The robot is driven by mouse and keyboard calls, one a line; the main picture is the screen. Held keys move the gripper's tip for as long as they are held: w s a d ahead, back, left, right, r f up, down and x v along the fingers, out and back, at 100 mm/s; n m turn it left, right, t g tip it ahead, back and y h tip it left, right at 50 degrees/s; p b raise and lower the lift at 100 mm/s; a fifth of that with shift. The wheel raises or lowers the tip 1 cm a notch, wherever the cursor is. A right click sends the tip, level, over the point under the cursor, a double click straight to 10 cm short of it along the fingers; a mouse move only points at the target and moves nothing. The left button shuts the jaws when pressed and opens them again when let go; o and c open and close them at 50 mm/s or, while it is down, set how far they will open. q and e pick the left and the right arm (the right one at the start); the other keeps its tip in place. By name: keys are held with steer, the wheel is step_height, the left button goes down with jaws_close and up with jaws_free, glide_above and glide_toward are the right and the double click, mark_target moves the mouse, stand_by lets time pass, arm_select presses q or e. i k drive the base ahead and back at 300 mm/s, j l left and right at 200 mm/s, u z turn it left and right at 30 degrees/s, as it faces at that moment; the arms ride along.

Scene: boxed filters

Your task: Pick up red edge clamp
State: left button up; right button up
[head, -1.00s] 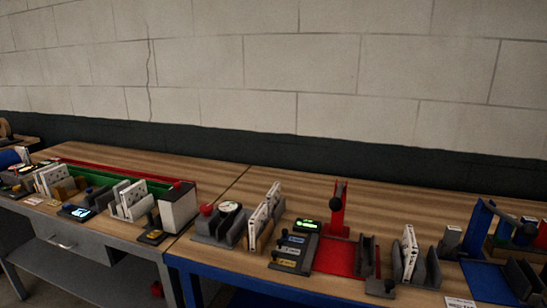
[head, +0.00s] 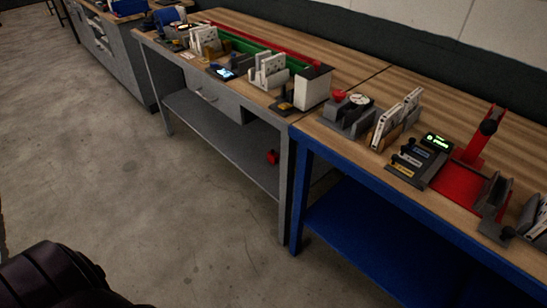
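A small red object (head: 272,157) shows below the grey bench's top, near its right end; it is too small to tell whether it is the red edge clamp. A red upright fixture with a black knob (head: 482,135) stands on a red base (head: 460,184) on the blue bench; I cannot tell whether it is a clamp. A small red knob (head: 338,95) tops a grey holder (head: 347,117) near the bench's left end. Neither of my grippers is in view.
The grey bench (head: 205,92) and blue bench (head: 350,165) stand end to end, with lower shelves. White boxed filters (head: 268,70) sit in holders. A white box (head: 313,87) stands near the joint. Grey floor (head: 150,205) is open in front.

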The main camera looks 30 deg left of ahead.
mark_target(272, 156)
steer(key=u, duration=0.4)
steer(key=i+j+u, duration=0.1)
steer(key=i+u, duration=0.2)
steer(key=u, duration=0.15)
steer(key=i+u, duration=0.3)
steer(key=u, duration=0.15)
steer(key=i+l+u, duration=0.1)
steer(key=i+u, duration=0.2)
steer(key=u, duration=0.15)
